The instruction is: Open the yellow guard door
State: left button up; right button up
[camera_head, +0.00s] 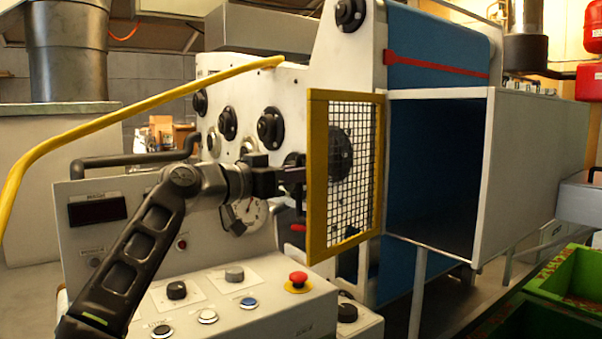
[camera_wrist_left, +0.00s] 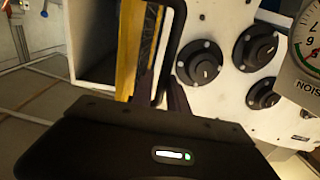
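The yellow guard door (camera_head: 317,180), a yellow frame with wire mesh, stands swung out from the press opening, its right edge beside the opening. My left gripper (camera_head: 296,178) is at the door's left edge, on its outer face. In the left wrist view, the yellow frame (camera_wrist_left: 128,45) runs up beside a black bar handle (camera_wrist_left: 166,45). My left gripper's fingers (camera_wrist_left: 162,98) lie on either side of that handle and appear shut on it; the contact is partly hidden. My right gripper is not in view.
The press's dark opening (camera_head: 435,170) is exposed, with a white side panel (camera_head: 525,165) on its right. A control panel (camera_head: 235,300) with buttons and a red stop knob lies below my left arm. A yellow hose (camera_head: 130,108) arcs above it. Green bins (camera_head: 560,290) stand at lower right.

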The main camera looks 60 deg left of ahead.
pick_arm(q)
jog(key=v, duration=0.7)
jog(key=shift+s+d+b, duration=0.15)
jog(key=shift+s+b, duration=0.25)
dwell(0.6)
